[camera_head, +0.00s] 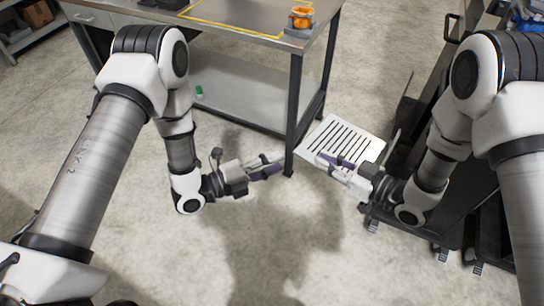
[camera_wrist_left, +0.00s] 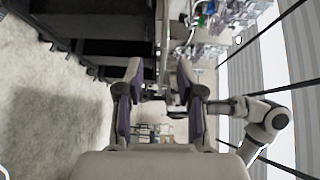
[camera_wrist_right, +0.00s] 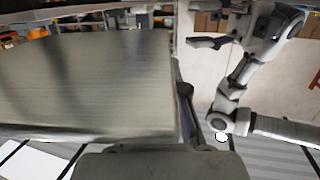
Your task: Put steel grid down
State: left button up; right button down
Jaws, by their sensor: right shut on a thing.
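The steel grid (camera_head: 348,137) is a pale flat plate with a row of dark slots, in the middle of the head view. My right gripper (camera_head: 328,160) is shut on its near edge and holds it out in front of the right arm. In the right wrist view the plate (camera_wrist_right: 90,85) fills the left side, and part of the right gripper (camera_wrist_right: 184,105) shows at its right edge. My left gripper (camera_head: 275,168) is apart from the grid, to its left. In the left wrist view the left gripper (camera_wrist_left: 158,90) has its fingers spread with nothing between them.
A workbench (camera_head: 237,22) with a yellow outline on top and a lower shelf (camera_head: 235,88) stands ahead. An orange item (camera_head: 301,17) sits near its right corner. A small green item (camera_head: 199,91) lies on the lower shelf. Dark wheeled equipment (camera_head: 428,232) stands at right. Concrete floor is open below.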

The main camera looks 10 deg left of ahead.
aim_at(314, 142)
pick_arm(q)
jog(key=x, duration=0.4)
jog(key=r+x, duration=0.1)
jog(key=x, duration=0.7)
jog(key=shift+w+a+r, duration=0.1)
jog(key=shift+w+r, duration=0.05)
jog(key=shift+w, duration=0.35)
grip_shut()
pick_arm(e)
jog(key=c, duration=1.1)
grip_release()
jog(key=shift+c, duration=0.2)
jog(key=shift+d, duration=0.1)
